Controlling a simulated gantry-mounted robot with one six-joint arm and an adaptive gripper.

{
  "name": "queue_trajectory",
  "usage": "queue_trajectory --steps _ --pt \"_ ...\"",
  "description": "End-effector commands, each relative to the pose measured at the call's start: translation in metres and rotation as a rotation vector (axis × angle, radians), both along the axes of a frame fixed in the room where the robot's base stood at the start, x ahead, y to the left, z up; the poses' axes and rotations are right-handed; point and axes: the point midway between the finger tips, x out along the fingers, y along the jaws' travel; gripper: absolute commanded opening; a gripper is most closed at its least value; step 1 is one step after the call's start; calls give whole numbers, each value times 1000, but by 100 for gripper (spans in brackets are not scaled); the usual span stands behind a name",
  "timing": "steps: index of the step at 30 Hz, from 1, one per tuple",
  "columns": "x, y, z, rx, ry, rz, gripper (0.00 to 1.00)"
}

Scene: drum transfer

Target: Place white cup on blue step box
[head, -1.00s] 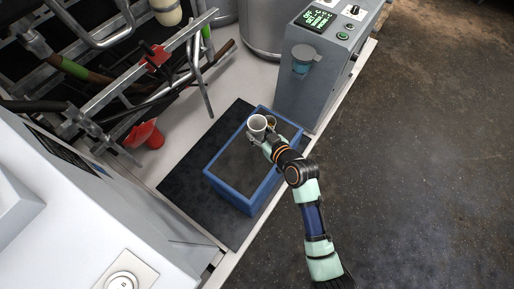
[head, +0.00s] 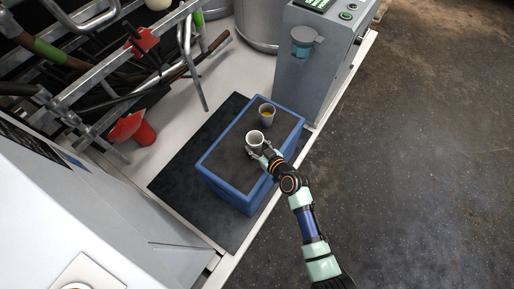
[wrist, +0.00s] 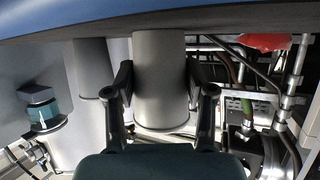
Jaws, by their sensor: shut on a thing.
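My gripper (head: 264,155) is shut on the cup from the lower right. In the wrist view, which looks upside down, the cup (wrist: 160,82) is between my two fingers (wrist: 160,92). Its base end meets or nearly meets the box top (wrist: 240,20); I cannot tell whether it fully rests there.
A second cup (head: 267,112) with orange-brown contents stands on the box behind the held cup, with a gap between them. A grey control cabinet (head: 306,80) rises behind the box. The left part of the box top is clear.

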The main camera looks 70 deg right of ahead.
Motion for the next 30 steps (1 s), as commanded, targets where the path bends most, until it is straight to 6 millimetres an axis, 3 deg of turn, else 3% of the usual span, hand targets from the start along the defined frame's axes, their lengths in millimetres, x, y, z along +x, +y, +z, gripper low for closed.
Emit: queue_trajectory --steps 9,10,14,25,30 --pt "0 0 -3 -1 -1 0 35" --pt "0 0 -1 -1 -1 0 59" --pt "0 0 -1 -1 -1 0 79" --pt "0 0 6 -1 -1 0 79" --pt "-26 19 18 3 0 -3 79"
